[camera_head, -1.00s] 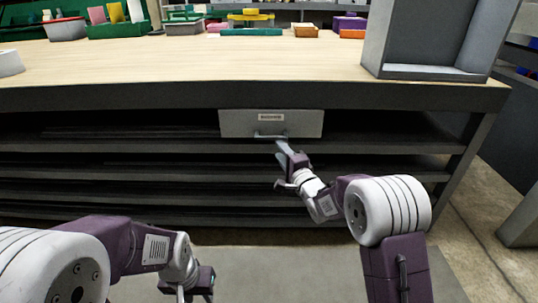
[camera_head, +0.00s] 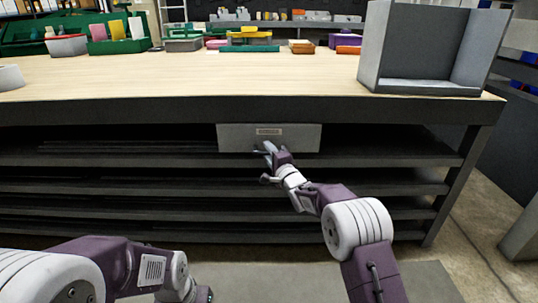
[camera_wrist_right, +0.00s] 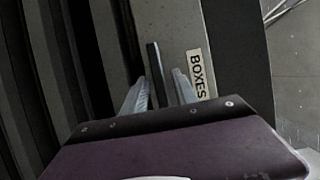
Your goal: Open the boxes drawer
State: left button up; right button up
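The boxes drawer (camera_head: 300,138) is a grey drawer front under the workbench top, with a small pale label; it looks shut. In the right wrist view the label reads BOXES (camera_wrist_right: 197,75), and the drawer's dark bar handle (camera_wrist_right: 154,62) stands between my fingers. My right gripper (camera_head: 268,148) is at the drawer front, over the handle. In the right wrist view its two fingers (camera_wrist_right: 161,85) are apart, one on each side of the handle, with gaps showing. My left gripper (camera_head: 205,294) is low at the bottom edge, mostly cut off.
The workbench top (camera_head: 200,80) carries an open grey box frame (camera_head: 420,50) at right and several bins at the back. Dark shelves (camera_head: 120,180) lie below and beside the drawer. The floor in front is clear.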

grip_shut()
dwell(1.3)
